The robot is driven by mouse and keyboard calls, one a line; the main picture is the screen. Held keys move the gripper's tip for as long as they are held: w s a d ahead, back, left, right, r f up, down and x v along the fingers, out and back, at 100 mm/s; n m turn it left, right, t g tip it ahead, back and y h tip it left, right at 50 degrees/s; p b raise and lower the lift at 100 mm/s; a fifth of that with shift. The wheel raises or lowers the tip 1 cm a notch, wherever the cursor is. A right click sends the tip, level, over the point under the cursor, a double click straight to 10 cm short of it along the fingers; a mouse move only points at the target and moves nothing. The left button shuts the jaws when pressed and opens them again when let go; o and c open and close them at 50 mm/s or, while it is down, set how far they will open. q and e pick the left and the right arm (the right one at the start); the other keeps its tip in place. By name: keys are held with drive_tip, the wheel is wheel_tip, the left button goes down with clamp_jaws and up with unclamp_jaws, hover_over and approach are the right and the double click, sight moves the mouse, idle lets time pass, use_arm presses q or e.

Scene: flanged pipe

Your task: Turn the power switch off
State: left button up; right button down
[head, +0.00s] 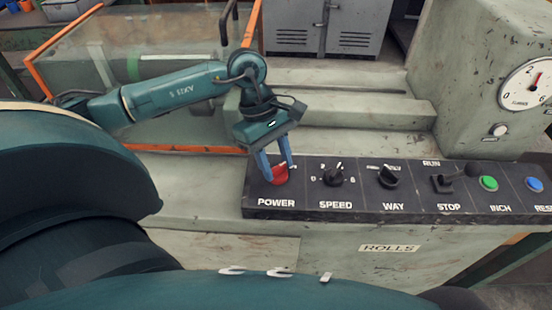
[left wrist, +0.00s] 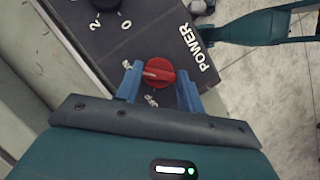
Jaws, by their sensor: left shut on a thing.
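The red power switch (head: 279,175) is a rotary knob at the left end of the dark control panel (head: 306,206), above the word POWER. My left gripper (head: 275,168) reaches down over it, with its blue fingers on either side of the knob. In the left wrist view the red knob (left wrist: 158,72) sits between the two blue fingers (left wrist: 158,82), which are shut on it. A pale mark on the knob points left in that view, and part of an OFF label shows below it.
To the right on the panel are the black speed knob (head: 333,176), the way knob (head: 388,177), a run/stop lever (head: 442,183), a green inch button (head: 488,183) and a blue button (head: 534,184). A round gauge (head: 528,84) is at upper right. An orange-framed clear guard (head: 150,60) stands behind my left arm.

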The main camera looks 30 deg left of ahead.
use_arm(q)
drive_tip(key=shift+c, duration=1.4)
